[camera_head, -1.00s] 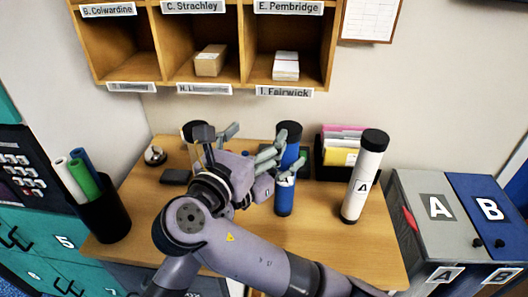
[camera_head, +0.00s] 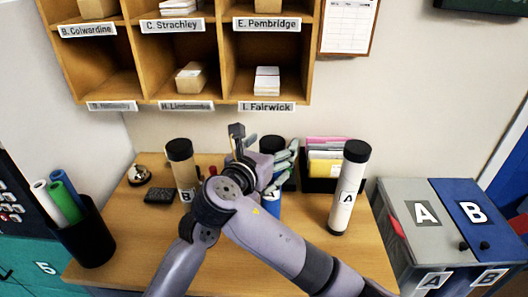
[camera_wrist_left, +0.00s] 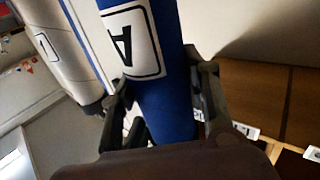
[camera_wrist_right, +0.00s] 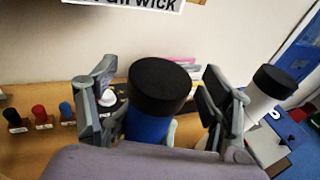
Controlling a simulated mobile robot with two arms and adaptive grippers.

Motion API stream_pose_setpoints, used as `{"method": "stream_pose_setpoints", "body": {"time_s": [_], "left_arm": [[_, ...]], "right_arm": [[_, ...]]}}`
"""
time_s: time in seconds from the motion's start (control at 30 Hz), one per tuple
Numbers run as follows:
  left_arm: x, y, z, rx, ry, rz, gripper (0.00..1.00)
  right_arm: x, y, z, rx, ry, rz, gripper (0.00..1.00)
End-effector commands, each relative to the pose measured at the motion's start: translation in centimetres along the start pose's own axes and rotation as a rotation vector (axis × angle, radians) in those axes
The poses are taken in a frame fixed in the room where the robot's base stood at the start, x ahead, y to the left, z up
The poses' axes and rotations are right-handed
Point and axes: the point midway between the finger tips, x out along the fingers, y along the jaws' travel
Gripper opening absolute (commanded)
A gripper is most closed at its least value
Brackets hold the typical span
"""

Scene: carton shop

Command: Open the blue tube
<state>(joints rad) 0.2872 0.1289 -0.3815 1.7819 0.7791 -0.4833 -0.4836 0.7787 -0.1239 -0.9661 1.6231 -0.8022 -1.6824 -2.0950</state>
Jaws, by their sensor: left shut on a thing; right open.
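The blue tube (camera_head: 273,205) stands on the wooden desk, its black cap (camera_head: 271,144) on top; my right arm hides much of its body. In the left wrist view, my left gripper (camera_wrist_left: 160,90) is shut on the blue tube's body (camera_wrist_left: 160,110), near a white label marked A. The left gripper cannot be made out clearly in the head view. My right gripper (camera_head: 284,165) is open beside the tube's top. In the right wrist view, the black cap (camera_wrist_right: 160,84) lies between its spread fingers, with gaps at both sides.
A black file tray (camera_head: 320,183) is behind. A bell (camera_head: 138,175) and a black holder of rolls (camera_head: 92,235) are at the left. Bins A and B (camera_head: 430,240) stand right of the desk.

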Motion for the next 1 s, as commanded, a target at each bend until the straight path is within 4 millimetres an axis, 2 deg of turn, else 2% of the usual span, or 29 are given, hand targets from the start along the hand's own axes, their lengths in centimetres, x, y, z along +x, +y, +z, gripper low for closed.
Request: {"method": "stream_pose_setpoints", "body": {"time_s": [0.37,1.0], "left_arm": [[0.0,0.0,-0.03,0.0,0.001,0.0,0.0],[0.0,0.0,-0.05,0.0,0.001,0.0,0.0]], "right_arm": [[0.65,-0.01,0.03,0.0,0.0,-0.001,0.73],[0.61,-0.01,0.02,0.0,0.0,0.0,0.31]]}}
